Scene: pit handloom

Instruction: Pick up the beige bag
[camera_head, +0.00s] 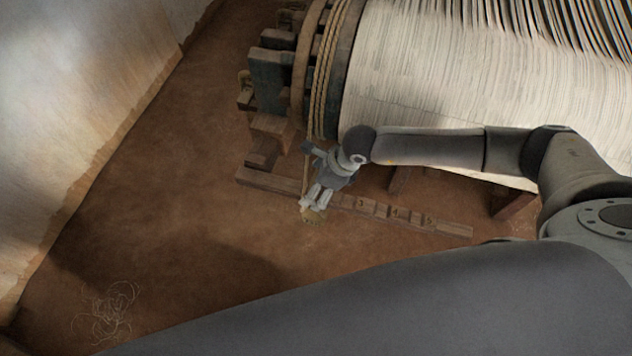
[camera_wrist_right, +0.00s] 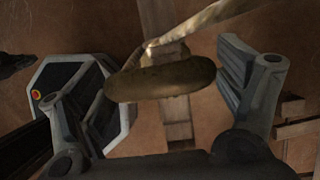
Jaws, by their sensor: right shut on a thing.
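The beige bag (camera_head: 314,216) is small and rounded, at the end of a rope (camera_head: 307,165) that runs down from the loom's roller. My right gripper (camera_head: 314,204) reaches down to it from the right side and is shut on it. In the right wrist view the bag (camera_wrist_right: 160,82) is an oval lump between the two fingers, with the rope (camera_wrist_right: 205,20) leaving its top toward the upper right. The gripper (camera_wrist_right: 163,75) partly hides the bag in the head view. My left gripper is not in view.
A wooden bar with numbered blocks (camera_head: 400,214) lies right beside the bag. The loom's roller (camera_head: 325,60) with pale warp threads (camera_head: 440,70) stands above. Loose thread (camera_head: 115,305) lies on the bare earth floor at lower left; a pale wall (camera_head: 70,100) bounds the left.

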